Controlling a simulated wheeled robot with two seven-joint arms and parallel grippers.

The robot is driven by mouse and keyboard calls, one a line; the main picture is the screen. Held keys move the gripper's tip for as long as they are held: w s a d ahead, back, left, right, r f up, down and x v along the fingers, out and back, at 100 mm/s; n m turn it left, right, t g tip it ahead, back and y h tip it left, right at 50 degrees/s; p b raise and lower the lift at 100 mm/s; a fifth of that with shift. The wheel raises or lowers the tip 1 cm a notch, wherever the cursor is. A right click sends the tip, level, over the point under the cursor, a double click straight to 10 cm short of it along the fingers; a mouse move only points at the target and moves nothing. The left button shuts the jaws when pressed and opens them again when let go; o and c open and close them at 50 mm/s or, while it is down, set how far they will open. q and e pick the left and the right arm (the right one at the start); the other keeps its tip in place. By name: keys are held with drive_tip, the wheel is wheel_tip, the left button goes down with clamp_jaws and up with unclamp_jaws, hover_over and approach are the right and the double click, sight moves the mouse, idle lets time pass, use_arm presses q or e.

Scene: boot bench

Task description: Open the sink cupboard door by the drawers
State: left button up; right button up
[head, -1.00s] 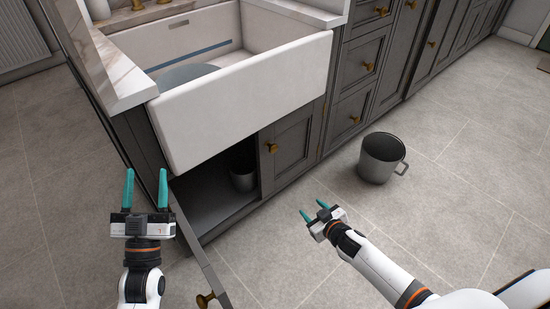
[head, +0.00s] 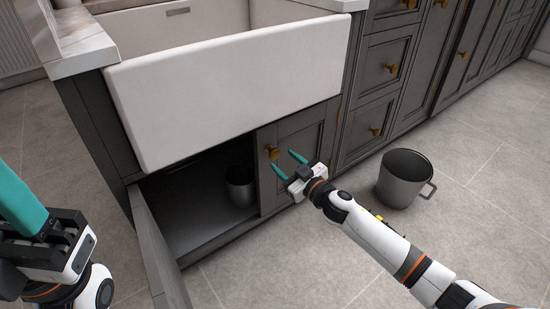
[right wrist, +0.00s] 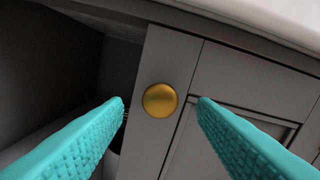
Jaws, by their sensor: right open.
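The sink cupboard door by the drawers (head: 302,137) is grey and shut, with a round brass knob (head: 272,153) near its upper left edge. My right gripper (head: 285,161) is open in front of this door, close to the knob. In the right wrist view the same knob (right wrist: 160,100) shows between and beyond the two teal fingertips, with nothing held. The other sink cupboard door (head: 160,250) stands open on the left. My left gripper (head: 20,205) is at the left edge of the head view, partly cut off, so its opening cannot be told.
A grey metal bucket (head: 403,178) stands on the floor right of my right arm. A small metal pot (head: 240,186) is inside the open cupboard. The white sink (head: 230,85) juts out above the doors. Drawers (head: 370,123) are to the right.

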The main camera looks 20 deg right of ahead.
sight(277, 155)
drive_tip(key=shift+b+x, duration=0.7)
drive_tip(key=shift+x, duration=2.05)
clamp_jaws()
